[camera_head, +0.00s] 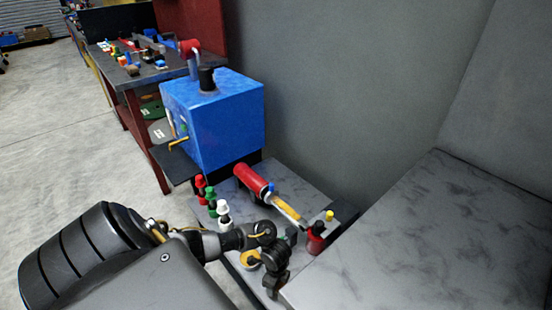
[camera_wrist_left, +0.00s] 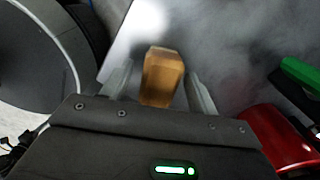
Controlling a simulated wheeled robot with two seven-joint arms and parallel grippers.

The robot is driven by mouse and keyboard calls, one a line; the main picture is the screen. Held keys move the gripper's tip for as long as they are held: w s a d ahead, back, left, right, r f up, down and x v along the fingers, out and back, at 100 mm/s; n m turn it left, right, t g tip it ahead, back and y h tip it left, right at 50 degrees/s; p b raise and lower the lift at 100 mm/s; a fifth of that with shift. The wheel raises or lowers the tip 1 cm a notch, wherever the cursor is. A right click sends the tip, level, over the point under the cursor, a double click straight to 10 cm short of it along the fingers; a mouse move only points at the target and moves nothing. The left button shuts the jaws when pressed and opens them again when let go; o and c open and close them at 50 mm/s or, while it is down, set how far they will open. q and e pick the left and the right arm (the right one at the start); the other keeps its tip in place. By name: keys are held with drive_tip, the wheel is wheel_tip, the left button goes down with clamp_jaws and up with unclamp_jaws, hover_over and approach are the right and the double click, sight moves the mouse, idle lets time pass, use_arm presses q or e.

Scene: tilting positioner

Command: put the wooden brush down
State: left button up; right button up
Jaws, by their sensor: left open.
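The wooden brush (camera_wrist_left: 162,75) shows in the left wrist view as a plain wooden block. It lies between the two fingers of my left gripper (camera_wrist_left: 158,82), which stand apart with a gap on each side of it. In the head view my left gripper (camera_head: 276,262) is low over the grey marbled worktop, mostly hidden by its own dark wrist parts. A light wooden piece (camera_head: 286,208) shows just beyond it, beside a red cylinder (camera_head: 250,180); I cannot tell whether it is the brush. My right gripper is not in view.
A blue box machine (camera_head: 212,120) stands behind. Red, green and white bottles (camera_head: 211,200) stand left of the wooden piece, and a red container (camera_head: 316,240) to its right. The grey marbled surface (camera_head: 430,240) at right is clear. A red cylinder (camera_wrist_left: 280,140) is close at right in the wrist view.

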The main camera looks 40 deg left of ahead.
use_arm(q)
wheel_tip(320, 180, up, 4)
drive_tip(key=shift+w+f+p, duration=0.1)
drive_tip(key=shift+f+p, duration=0.05)
drive_tip(key=shift+p, duration=0.75)
wheel_tip(320, 180, up, 8)
drive_tip(key=p, duration=0.3)
drive_tip(key=shift+p, duration=0.4)
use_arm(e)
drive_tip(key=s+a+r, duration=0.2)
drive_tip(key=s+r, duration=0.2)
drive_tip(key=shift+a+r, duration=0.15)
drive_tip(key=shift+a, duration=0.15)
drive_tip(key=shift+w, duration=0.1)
